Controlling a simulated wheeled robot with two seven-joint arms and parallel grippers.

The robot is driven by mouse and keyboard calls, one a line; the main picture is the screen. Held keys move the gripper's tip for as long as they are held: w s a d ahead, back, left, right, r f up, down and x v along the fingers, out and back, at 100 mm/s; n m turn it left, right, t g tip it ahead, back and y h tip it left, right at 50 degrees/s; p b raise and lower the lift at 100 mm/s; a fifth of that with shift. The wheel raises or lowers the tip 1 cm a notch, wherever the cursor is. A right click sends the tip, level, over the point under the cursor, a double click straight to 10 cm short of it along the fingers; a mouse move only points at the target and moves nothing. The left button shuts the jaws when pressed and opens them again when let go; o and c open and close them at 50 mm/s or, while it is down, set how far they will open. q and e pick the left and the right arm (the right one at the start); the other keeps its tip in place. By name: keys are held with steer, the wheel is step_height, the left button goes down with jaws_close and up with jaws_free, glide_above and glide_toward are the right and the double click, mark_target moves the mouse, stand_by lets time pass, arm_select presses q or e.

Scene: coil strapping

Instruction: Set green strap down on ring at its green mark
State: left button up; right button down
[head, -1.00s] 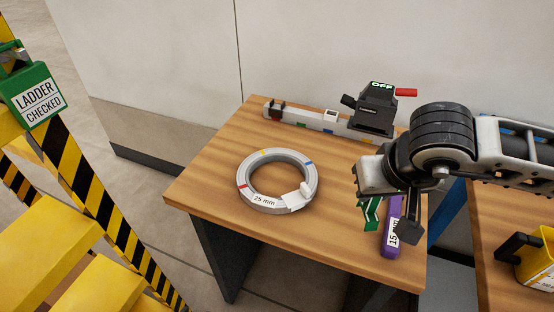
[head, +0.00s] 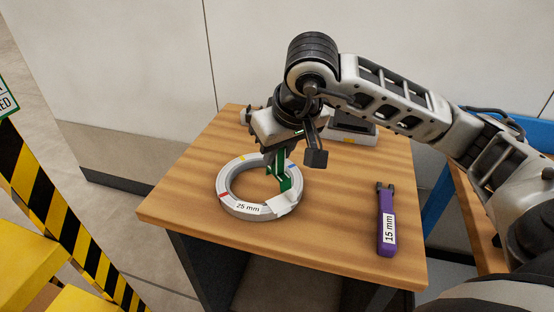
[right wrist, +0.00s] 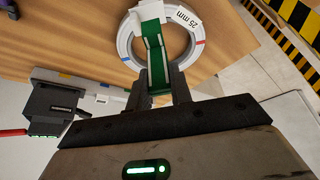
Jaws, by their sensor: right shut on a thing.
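The pale grey ring (head: 232,172) lies flat on the table, with red, yellow and blue marks, a "25 mm" label and a white tab (head: 284,204) at its near right. My right gripper (head: 287,160) is shut on the green strap (head: 286,181), which hangs at the ring's right side. In the right wrist view the strap (right wrist: 154,52) runs from between the fingers (right wrist: 156,88) across the ring (right wrist: 208,28). I cannot tell whether it touches the ring. The green mark is not visible. My left gripper is out of view.
A purple "15 mm" tool (head: 387,222) lies at the table's right. A grey device (head: 352,127) stands at the back, partly behind my arm; in the right wrist view its red handle (right wrist: 14,132) shows. A striped ladder (head: 50,205) stands left. The table front (head: 315,240) is clear.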

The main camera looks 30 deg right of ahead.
mark_target(282, 165)
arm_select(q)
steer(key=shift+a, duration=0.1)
arm_select(e)
steer(key=shift+d+r, duration=0.1)
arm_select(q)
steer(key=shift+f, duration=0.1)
arm_select(e)
steer(key=shift+b, duration=0.35)
step_height(282, 165, down, 3)
steer(key=shift+r+b, duration=0.15)
steer(key=shift+b, duration=1.05)
steer(key=shift+f+b, duration=0.75)
steer(key=shift+b, duration=0.05)
steer(key=shift+f+b, duration=0.35)
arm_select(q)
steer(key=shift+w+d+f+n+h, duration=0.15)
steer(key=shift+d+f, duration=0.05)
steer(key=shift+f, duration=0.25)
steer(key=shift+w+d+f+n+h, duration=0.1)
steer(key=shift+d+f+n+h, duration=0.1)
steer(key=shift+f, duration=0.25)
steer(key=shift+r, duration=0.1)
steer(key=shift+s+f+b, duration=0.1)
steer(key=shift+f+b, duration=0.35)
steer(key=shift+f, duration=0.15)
